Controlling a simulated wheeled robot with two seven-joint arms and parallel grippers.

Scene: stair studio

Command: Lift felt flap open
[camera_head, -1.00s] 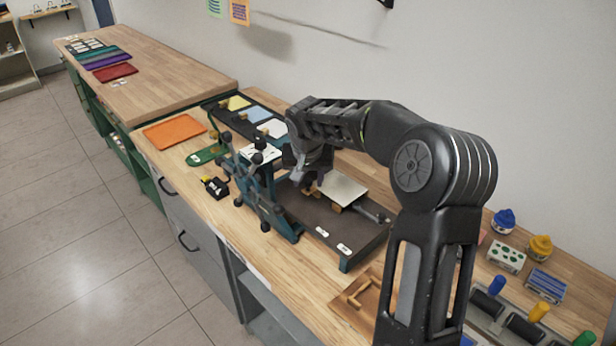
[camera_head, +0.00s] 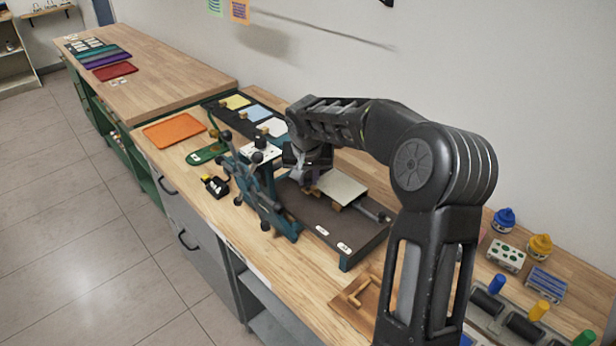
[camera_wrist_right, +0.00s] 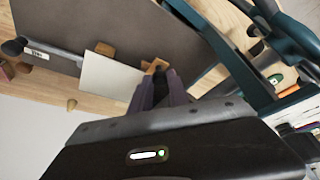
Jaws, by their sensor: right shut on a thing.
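A pale square sheet (camera_head: 343,188), which looks like the felt flap, lies on the dark bed (camera_head: 318,222) of a teal press. In the right wrist view the pale sheet (camera_wrist_right: 108,82) lies flat beside the fingers, with a wooden block (camera_wrist_right: 105,48) at one edge. My right gripper (camera_head: 310,184) is at the sheet's left corner, close to the press frame. In the wrist view its fingers (camera_wrist_right: 163,80) are shut on a small wooden tab (camera_wrist_right: 154,65) near the sheet's corner. Whether the tab is fixed to the sheet is unclear. My left gripper is out of view.
The teal press frame (camera_head: 265,185) with its spoked handwheel stands close to the left of my right gripper. A wooden tray (camera_head: 357,303) lies in front of the bed. Rollers and ink pots (camera_head: 504,219) stand at the right. An orange sheet (camera_head: 174,132) lies to the left.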

